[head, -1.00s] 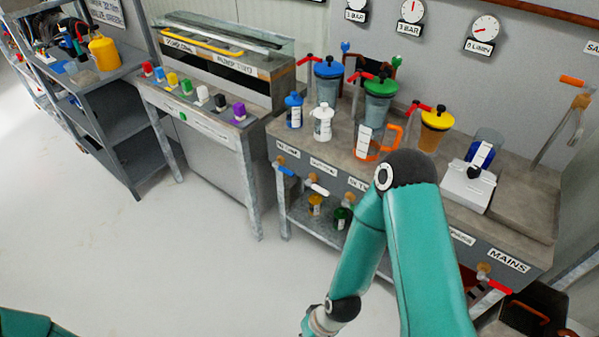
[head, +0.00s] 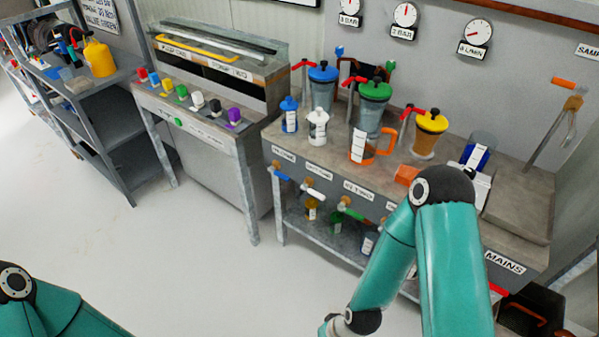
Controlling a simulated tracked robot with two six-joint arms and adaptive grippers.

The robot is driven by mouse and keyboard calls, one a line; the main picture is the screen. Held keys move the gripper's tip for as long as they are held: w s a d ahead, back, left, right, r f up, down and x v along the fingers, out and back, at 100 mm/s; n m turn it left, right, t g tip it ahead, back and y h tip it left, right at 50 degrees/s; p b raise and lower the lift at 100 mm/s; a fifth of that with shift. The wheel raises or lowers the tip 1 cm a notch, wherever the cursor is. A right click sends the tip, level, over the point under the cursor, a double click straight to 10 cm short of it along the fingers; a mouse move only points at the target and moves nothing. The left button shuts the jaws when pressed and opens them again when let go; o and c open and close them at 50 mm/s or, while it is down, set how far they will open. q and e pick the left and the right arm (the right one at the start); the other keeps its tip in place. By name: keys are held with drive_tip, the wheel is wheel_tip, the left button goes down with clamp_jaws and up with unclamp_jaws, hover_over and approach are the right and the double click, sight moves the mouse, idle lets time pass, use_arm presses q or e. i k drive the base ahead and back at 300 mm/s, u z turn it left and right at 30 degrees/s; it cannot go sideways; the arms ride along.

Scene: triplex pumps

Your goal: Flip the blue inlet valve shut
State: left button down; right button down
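The blue inlet valve (head: 283,177) is on the front face of the pump bench, at its left end. Its blue lever sticks out from a brass body and slants slightly down to the right. A white-handled valve (head: 315,196) and a green-handled valve (head: 351,213) sit to its right along the same face. My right arm's teal links stand in front of the bench's right part, and its gripper is below the bottom edge of the picture. My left arm shows only as teal links at the lower left corner, with its gripper out of view.
The bench top (head: 325,152) bears pump vessels with blue, green (head: 371,105) and yellow lids, small bottles and an orange-handled jug (head: 362,147). A cabinet (head: 205,165) with coloured switches stands left of the bench. The floor (head: 190,255) before them is clear.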

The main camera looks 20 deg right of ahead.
sight(282, 176)
drive_tip(key=u, duration=0.05)
drive_tip(key=i, duration=1)
drive_tip(key=z, duration=0.05)
